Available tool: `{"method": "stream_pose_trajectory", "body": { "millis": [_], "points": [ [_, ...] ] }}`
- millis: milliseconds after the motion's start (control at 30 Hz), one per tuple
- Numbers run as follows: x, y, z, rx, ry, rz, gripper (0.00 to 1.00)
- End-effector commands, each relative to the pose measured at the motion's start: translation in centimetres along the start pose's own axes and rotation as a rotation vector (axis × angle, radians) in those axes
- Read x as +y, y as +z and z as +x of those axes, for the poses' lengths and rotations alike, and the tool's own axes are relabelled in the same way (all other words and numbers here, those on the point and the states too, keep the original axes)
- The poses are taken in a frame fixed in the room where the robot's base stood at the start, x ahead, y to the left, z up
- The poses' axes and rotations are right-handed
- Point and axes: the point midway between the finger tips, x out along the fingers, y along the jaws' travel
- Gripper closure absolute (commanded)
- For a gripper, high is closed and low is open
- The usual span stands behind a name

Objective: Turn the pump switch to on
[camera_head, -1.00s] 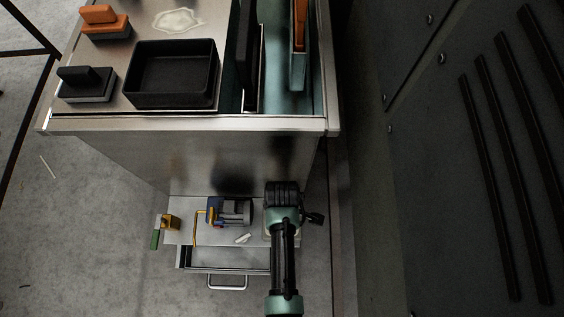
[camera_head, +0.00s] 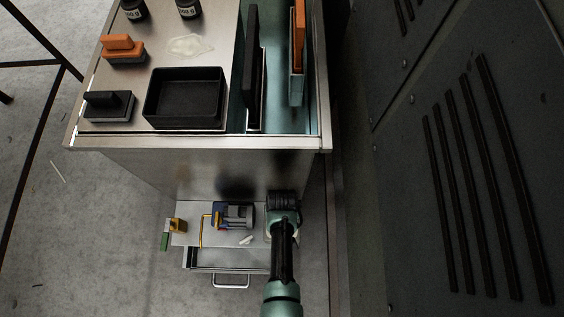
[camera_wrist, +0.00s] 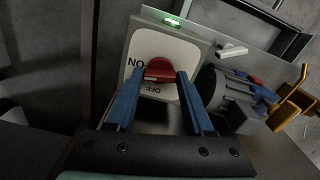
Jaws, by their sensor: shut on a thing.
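The pump switch is a white plate (camera_wrist: 176,47) on a grey box in the wrist view, with a red knob (camera_wrist: 159,69) at its middle. "ON" is printed left of the knob and "OFF" below it, upside down in this view. I cannot tell exactly which label the knob points to. A small green light (camera_wrist: 171,22) glows on the box's edge. My gripper (camera_wrist: 161,74) has its two blue fingers on either side of the red knob and is shut on it. In the head view my arm hides most of the switch. The grey pump (camera_wrist: 230,90) stands right beside it.
The pump also shows on the low shelf in the head view (camera_head: 238,215), with a drawer (camera_head: 230,259) below. A yellow valve-like part (camera_wrist: 290,98) is beyond the pump. The steel bench (camera_head: 150,143) rises above the shelf; a dark panelled wall (camera_head: 400,230) stands at right.

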Motion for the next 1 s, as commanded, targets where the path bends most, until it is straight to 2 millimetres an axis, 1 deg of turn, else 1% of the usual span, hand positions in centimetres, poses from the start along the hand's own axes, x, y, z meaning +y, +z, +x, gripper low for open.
{"method": "stream_pose_trajectory", "body": {
  "millis": [200,400,967,1000],
  "points": [
    [-0.02,0.08,-0.06,-0.003,0.000,0.128,1.00],
    [-0.01,0.08,-0.01,-0.002,0.000,0.196,1.00],
    [-0.01,0.08,0.06,-0.002,-0.001,0.228,1.00],
    [-0.01,0.08,0.06,-0.002,-0.001,0.228,0.44]
  ]
}}
